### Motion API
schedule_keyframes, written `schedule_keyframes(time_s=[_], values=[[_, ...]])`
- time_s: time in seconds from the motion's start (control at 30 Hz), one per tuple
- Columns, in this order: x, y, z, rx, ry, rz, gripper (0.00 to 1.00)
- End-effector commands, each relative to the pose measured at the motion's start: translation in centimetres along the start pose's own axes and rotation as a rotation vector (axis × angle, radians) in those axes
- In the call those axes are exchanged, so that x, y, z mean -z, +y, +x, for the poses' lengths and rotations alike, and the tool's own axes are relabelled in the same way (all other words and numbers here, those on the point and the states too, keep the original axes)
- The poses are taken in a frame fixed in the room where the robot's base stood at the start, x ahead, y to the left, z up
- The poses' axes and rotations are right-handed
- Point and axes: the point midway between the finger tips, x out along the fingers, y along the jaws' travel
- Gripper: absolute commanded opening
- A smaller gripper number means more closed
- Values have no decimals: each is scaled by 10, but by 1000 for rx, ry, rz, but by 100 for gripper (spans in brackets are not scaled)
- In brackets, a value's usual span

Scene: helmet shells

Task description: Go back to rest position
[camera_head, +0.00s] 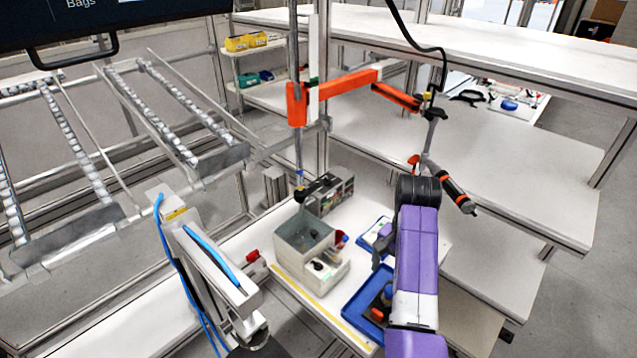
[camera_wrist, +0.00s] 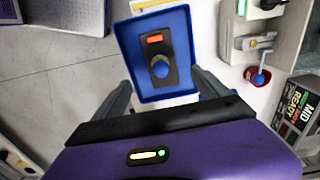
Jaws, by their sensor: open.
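My gripper (camera_wrist: 160,80) is open in the wrist view, its two dark fingers spread apart with nothing held between them. Beyond them lies a blue tray (camera_wrist: 130,62) holding a black part with a round blue knob and an orange patch (camera_wrist: 159,62). In the head view my gripper (camera_head: 380,252) is partly hidden behind my purple arm, above the work table. A blue tray (camera_head: 352,312) lies below it with a dark and orange item in it, partly covered by my arm. A second blue tray (camera_head: 366,239) lies behind.
Grey bins (camera_head: 290,246) stand left of my arm, beside a dark printed box (camera_head: 334,197). An orange jointed tool arm (camera_head: 345,84) with a hanging screwdriver (camera_head: 455,190) is close behind my arm. White shelves (camera_head: 520,170) stand at right, a roller rack (camera_head: 150,110) at left.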

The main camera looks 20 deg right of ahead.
Motion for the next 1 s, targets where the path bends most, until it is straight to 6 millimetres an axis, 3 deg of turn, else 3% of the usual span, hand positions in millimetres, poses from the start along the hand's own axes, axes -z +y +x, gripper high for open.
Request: schedule_keyframes(time_s=[0.13,0.23,0.43,0.63,0.77,1.0], values=[[1,0,0,2,3,-8,85],[13,-8,0,32,53,-33,85],[70,-46,-33,203,344,-123,85],[105,-51,-53,306,711,-279,85],[102,-43,-60,350,934,-411,85],[49,-22,-68,439,1223,-639,85]])
